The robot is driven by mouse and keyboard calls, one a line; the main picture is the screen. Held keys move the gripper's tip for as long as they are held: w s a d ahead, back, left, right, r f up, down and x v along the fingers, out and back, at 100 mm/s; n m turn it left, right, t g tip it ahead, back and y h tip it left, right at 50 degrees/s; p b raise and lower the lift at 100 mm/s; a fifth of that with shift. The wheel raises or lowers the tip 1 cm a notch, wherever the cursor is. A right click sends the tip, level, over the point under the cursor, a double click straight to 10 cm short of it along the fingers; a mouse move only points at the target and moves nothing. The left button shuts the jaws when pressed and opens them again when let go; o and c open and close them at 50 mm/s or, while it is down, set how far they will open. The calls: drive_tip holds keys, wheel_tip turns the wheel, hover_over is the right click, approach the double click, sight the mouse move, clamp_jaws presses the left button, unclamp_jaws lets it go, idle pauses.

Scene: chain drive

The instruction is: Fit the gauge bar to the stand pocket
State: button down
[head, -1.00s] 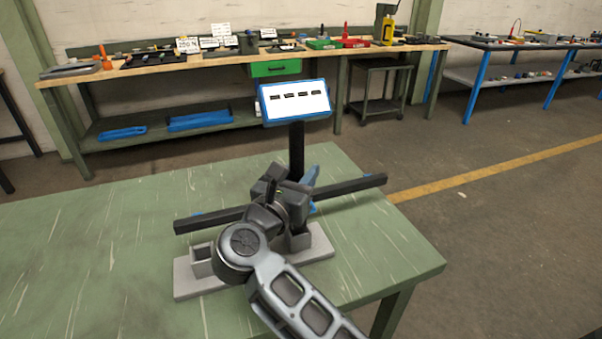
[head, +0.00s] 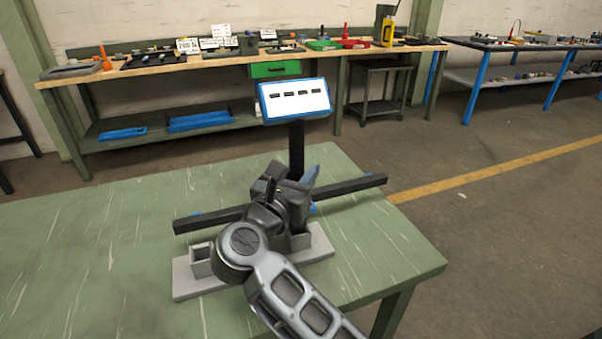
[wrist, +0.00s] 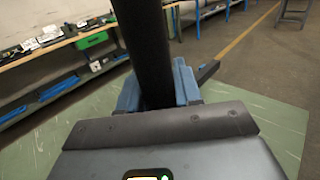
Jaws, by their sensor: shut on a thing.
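The gauge bar, a long dark bar (head: 350,189), lies level across the far side of the stand; its right end also shows in the wrist view (wrist: 207,71). The grey stand (head: 322,247) sits on the green table, with a hollow upright block (head: 201,262) at left and a darker block (head: 299,241) at right, partly behind my arm. I cannot tell whether the bar touches either block.
Blue bits (head: 197,213) show by the bar. The green table (head: 90,250) is clear at left. A workbench (head: 150,66) stands behind.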

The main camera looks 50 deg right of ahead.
drive_tip(key=shift+f+b, duration=2.7)
drive_tip(key=shift+f, duration=0.2)
idle(0.8)
drive_tip(key=c, duration=0.7)
unclamp_jaws()
drive_tip(key=shift+f, duration=0.2)
drive_tip(key=a, duration=0.2)
drive_tip(key=s+a, duration=0.1)
drive_tip(key=a, duration=0.2)
drive_tip(key=a+b, duration=0.1)
drive_tip(key=a, duration=0.1)
drive_tip(key=shift+s+a, duration=0.25)
drive_tip(key=shift+a, duration=0.1)
drive_tip(key=shift+s, duration=0.1)
